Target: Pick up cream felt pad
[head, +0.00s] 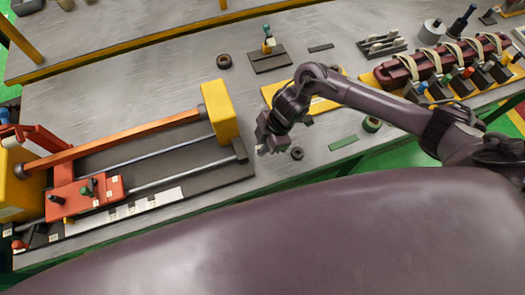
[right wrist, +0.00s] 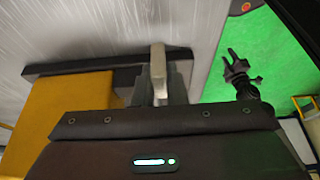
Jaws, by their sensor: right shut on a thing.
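My right gripper (head: 264,148) is over the front part of the bench, to the right of the yellow end block. In the right wrist view its jaws (right wrist: 158,88) are shut on a small upright cream piece, the cream felt pad (right wrist: 158,60). The pad sticks out beyond the fingertips. In the head view the pad is too small and too covered by the gripper to make out clearly. My left gripper does not show in the head view. A dark claw-like shape (right wrist: 240,72) over the green floor in the right wrist view may be it, but its jaws are unclear.
A winding fixture with a yellow end block (head: 220,112), orange beam and red carriage (head: 90,190) fills the left. A dark ring (head: 297,153) and green strip (head: 343,142) lie near the right gripper. A maroon rack (head: 440,62) stands at the right.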

